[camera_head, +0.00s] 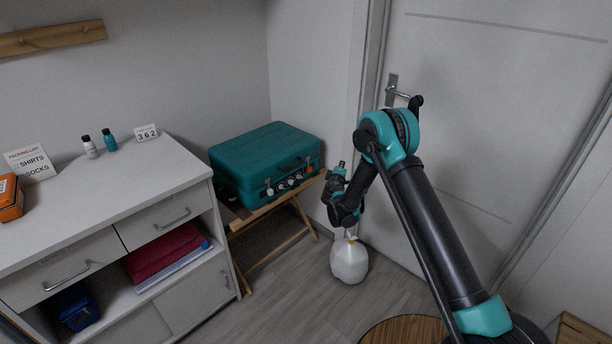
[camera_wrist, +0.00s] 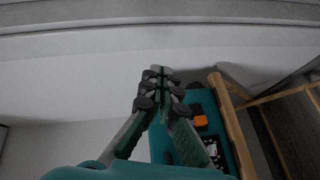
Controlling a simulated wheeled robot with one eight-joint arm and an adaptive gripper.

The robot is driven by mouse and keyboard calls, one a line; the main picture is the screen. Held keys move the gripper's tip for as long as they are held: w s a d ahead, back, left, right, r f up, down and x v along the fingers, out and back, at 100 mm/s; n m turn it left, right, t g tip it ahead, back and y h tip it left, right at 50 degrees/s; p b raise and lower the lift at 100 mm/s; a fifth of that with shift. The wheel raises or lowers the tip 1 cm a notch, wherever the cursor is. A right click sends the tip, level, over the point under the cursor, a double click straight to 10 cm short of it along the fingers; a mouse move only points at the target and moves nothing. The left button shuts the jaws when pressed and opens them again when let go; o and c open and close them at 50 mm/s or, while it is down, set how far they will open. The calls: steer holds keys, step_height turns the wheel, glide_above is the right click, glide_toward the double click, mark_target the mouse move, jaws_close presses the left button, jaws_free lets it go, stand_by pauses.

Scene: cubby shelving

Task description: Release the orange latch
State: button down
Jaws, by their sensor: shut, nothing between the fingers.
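A teal suitcase (camera_head: 262,158) lies closed on a wooden folding stand, with a dark handle and several small latches along its front. An orange latch (camera_wrist: 200,121) shows on the suitcase front in the wrist view, right of my fingers. In the head view, my wrist is just right of the suitcase, and the fingertips are hard to make out.
The wooden stand (camera_head: 250,217) holds the suitcase near the corner. A white jug (camera_head: 348,262) stands on the floor under my arm. A white dresser (camera_head: 150,205) is at left. A door (camera_head: 470,120) with a metal handle is behind my arm.

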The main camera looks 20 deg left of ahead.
steer(key=s+a+f+n+y, duration=0.2)
steer(key=s+a+f, duration=0.1)
steer(key=a+f, duration=0.2)
steer(key=s+a+f+n+y, duration=0.2)
steer(key=a+f, duration=0.3)
steer(key=a, duration=0.4)
steer(key=shift+s+f+n+y, duration=0.4)
steer(key=shift+s+n, duration=0.35)
steer(key=shift+n, duration=0.05)
steer(key=shift+w, duration=0.15)
